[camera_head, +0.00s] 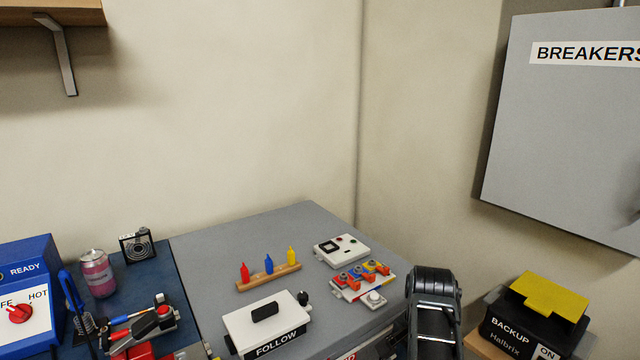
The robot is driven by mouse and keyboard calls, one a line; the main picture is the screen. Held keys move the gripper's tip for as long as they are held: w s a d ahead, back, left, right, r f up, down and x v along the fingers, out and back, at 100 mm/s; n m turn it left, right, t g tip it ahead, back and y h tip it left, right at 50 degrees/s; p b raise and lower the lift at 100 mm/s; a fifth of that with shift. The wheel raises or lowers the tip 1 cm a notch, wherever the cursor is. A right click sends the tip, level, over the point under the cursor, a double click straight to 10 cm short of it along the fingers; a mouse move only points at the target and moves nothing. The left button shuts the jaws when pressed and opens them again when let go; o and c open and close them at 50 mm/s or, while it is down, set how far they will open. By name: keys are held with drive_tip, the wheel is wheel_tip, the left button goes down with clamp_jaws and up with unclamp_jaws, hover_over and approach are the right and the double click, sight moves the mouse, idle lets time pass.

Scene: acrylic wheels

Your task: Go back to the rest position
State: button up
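A dark, jointed part of my arm (434,312) rises from the bottom edge, right of the grey table's front right side. It has a rounded black top and grey metal bars below. I cannot make out two fingertips, so whether my gripper is open, shut or holding something does not show. No table object is seen touching this part.
The grey table (212,262) carries a white FOLLOW box (240,325), a wooden strip with coloured pegs (268,278) and white switch panels (342,250). Right are a black BACKUP box (520,330) and the wall-mounted BREAKERS cabinet (570,130). A blue READY machine (28,262) stands left.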

drive_tip(key=s+d+f+n+t+h, duration=0.1)
drive_tip(key=s+d+f+t+h, duration=0.2)
drive_tip(key=d, duration=0.5)
drive_tip(key=s+d+f+n+t+h, duration=0.1)
drive_tip(key=s+d+f, duration=0.2)
drive_tip(key=s+d, duration=0.35)
drive_tip(key=s+d+n+t, duration=0.4)
drive_tip(key=s+d, duration=0.1)
drive_tip(key=s, duration=0.5)
drive_tip(key=s+a+r+n+t+y, duration=0.25)
drive_tip(key=s+a, duration=0.25)
drive_tip(key=s, duration=0.4)
drive_tip(key=s+a+r+n+t+y, duration=0.15)
drive_tip(key=s+a+r, duration=0.25)
drive_tip(key=s, duration=0.6)
drive_tip(key=s+a+r+t, duration=0.1)
drive_tip(key=s+a+r, duration=0.3)
drive_tip(key=r, duration=0.3)
drive_tip(key=s+a+r, duration=0.4)
drive_tip(key=s+r, duration=0.2)
drive_tip(key=r, duration=0.1)
drive_tip(key=shift+r+t+y, duration=0.15)
drive_tip(key=shift+t+y, duration=0.15)
drive_tip(key=shift+t, duration=0.1)
drive_tip(key=shift+c, duration=0.3)
